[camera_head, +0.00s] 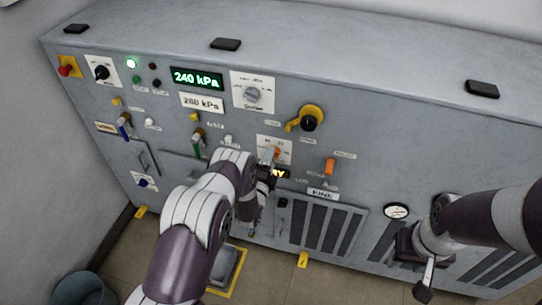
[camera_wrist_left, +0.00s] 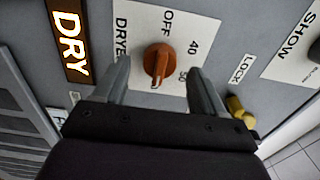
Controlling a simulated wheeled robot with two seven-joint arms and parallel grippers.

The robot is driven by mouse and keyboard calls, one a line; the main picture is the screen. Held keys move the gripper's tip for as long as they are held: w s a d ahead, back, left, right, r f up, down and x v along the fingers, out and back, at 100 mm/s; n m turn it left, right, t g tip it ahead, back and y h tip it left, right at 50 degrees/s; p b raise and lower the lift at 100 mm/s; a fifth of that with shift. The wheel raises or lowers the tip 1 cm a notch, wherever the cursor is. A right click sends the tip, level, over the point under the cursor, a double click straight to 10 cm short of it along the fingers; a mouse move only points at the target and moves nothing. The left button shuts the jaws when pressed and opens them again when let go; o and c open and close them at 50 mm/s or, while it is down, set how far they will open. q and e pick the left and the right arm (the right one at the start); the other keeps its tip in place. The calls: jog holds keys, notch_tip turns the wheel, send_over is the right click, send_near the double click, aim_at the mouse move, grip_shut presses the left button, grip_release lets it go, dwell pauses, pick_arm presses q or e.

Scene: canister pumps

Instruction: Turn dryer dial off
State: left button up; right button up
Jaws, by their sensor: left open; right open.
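The dryer dial (camera_wrist_left: 158,60) is an orange-brown knob on a white plate marked DRYER, OFF and 40, with another number partly hidden. In the left wrist view its ridge runs roughly up and down, with a pale mark low on it, away from OFF. In the head view a bit of the dial (camera_head: 277,152) shows above my left gripper (camera_head: 268,176). My left gripper (camera_wrist_left: 160,72) is open, its fingers on either side of the dial; I cannot tell whether they touch it. A lit DRY display (camera_wrist_left: 70,40) sits beside the plate. My right gripper (camera_head: 424,290) is open and empty, low at the right.
An orange switch (camera_head: 329,167) and a yellow-black knob (camera_head: 309,121) are right of the dial on the grey cabinet. A LOCK label and yellow part (camera_wrist_left: 240,110) lie near my left fingers. A bin (camera_head: 83,289) stands at the lower left.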

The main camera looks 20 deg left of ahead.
pick_arm(q)
jog(key=shift+w, duration=1)
jog(key=shift+s, duration=0.1)
jog(key=c, duration=1.1)
jog(key=shift+o, duration=0.2)
